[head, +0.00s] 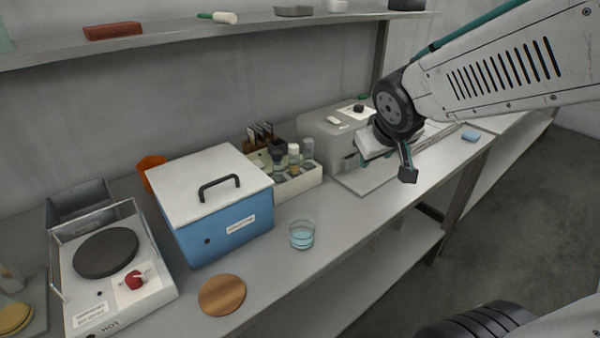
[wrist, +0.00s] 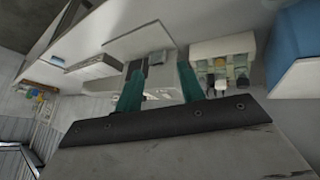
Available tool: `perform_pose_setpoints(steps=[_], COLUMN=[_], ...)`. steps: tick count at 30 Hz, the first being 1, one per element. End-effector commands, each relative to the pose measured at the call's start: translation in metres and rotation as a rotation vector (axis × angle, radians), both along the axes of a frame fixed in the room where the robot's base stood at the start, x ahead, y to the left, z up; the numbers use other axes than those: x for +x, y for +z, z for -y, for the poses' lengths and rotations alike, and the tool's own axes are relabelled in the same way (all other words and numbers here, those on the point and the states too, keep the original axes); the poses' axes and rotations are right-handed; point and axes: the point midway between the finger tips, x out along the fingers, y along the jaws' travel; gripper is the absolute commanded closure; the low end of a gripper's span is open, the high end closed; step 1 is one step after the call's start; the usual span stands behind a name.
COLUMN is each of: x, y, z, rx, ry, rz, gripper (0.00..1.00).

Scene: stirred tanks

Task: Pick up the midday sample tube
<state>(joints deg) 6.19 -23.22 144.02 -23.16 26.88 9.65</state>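My gripper (head: 388,152) is at the right in the head view, above the bench beside a grey box-shaped device (head: 330,135). In the wrist view its two teal fingers (wrist: 160,82) stand apart with nothing held between them. A white tray (head: 290,187) of several capped bottles (head: 293,158) stands left of the gripper. It also shows in the wrist view (wrist: 222,46), to the right of the fingers. Dark upright items (head: 260,134) stand behind the bottles. I cannot tell which item, if any, is the midday sample tube; labels are too small to read.
A blue box with a white lid (head: 222,235) stands left of the tray. A glass beaker (head: 302,235) and a cork-coloured disc (head: 222,295) are near the front edge. A hotplate (head: 105,252) is far left. A shelf (head: 200,38) runs above the bench.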

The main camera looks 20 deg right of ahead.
Motion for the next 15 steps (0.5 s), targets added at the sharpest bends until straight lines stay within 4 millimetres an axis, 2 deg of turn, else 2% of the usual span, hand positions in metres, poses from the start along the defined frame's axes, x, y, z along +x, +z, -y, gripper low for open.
perform_pose_setpoints(steps=[1, 3, 7, 10, 15], x=[0.028, 0.065, 0.119, 0.142, 0.151], y=[-0.010, -0.019, -0.043, -0.063, -0.087], z=[0.008, 0.010, -0.001, -0.020, -0.048], rx=[-0.019, -0.027, 0.025, 0.119, 0.297], ry=[0.039, 0.116, 0.293, 0.428, 0.595], rz=[0.055, 0.150, 0.303, 0.391, 0.483], gripper=[0.61, 0.61, 0.61, 0.61, 0.61])
